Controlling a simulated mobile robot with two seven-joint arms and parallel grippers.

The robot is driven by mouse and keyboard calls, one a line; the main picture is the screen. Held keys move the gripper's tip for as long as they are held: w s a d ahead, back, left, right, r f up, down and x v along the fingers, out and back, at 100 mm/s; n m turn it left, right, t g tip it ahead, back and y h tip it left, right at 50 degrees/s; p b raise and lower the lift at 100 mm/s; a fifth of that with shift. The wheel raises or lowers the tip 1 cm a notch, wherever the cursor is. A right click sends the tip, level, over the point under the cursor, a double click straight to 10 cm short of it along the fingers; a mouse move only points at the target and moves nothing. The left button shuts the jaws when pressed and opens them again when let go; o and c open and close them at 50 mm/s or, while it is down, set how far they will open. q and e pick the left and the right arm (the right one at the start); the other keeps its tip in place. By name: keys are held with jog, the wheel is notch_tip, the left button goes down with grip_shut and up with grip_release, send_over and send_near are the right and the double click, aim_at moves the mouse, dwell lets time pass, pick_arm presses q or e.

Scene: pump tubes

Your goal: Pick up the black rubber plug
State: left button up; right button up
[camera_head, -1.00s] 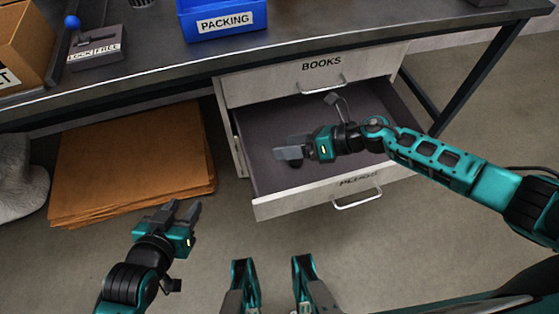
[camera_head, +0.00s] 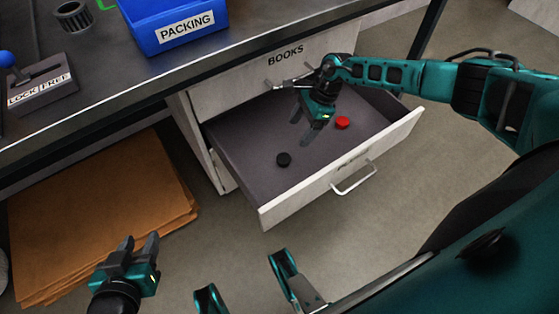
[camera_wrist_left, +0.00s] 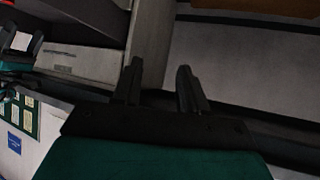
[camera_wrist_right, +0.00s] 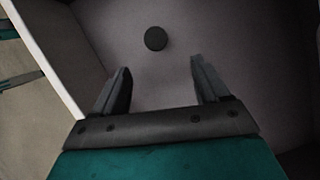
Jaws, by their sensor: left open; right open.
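The black rubber plug (camera_head: 283,159) lies on the floor of the open lower drawer (camera_head: 240,165), toward its left side. In the right wrist view the plug (camera_wrist_right: 155,38) shows as a dark disc beyond the fingertips, between their lines. My right gripper (camera_head: 309,136) is open and empty over the drawer, up and to the right of the plug and apart from it. Its open fingers also show in the right wrist view (camera_wrist_right: 160,75). My left gripper (camera_head: 138,243) is open and empty, outside the drawer at the lower left.
A red plug (camera_head: 342,123) lies in the same drawer, right of my right gripper. The closed BOOKS drawer (camera_head: 225,88) is above. A blue PACKING bin (camera_head: 150,15) and a LOCK/FREE lever box (camera_head: 40,90) stand on the bench. Stacked brown cardboard (camera_head: 100,210) lies on the floor.

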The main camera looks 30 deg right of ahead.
jog(key=b, duration=0.2)
send_near(283, 159)
jog(key=shift+w+a+f, duration=0.1)
jog(key=shift+w+f, duration=0.1)
jog(key=shift+f, duration=0.4)
jog(key=shift+w+f, duration=0.2)
jog(key=shift+f, duration=0.4)
jog(key=shift+a+f, duration=0.25)
jog(key=shift+f, duration=0.25)
jog(key=x, duration=0.1)
jog(key=b+x, duration=0.1)
jog(key=x, duration=0.2)
jog(key=shift+s+a+f, duration=0.2)
jog(key=shift+s+f, duration=0.05)
jog(key=shift+s, duration=0.05)
jog(key=shift+a+f+b, duration=0.15)
jog(key=shift+f+b, duration=0.05)
jog(key=shift+b, duration=0.15)
jog(key=c, duration=1)
pick_arm(q)
jog(key=shift+w+d+f, duration=0.1)
jog(key=shift+d+f, duration=0.15)
jog(key=shift+f, duration=0.35)
jog(key=shift+w+d+f, duration=0.1)
jog(key=shift+d+f, duration=0.15)
jog(key=shift+f, duration=0.35)
pick_arm(e)
jog(key=shift+c, duration=0.6)
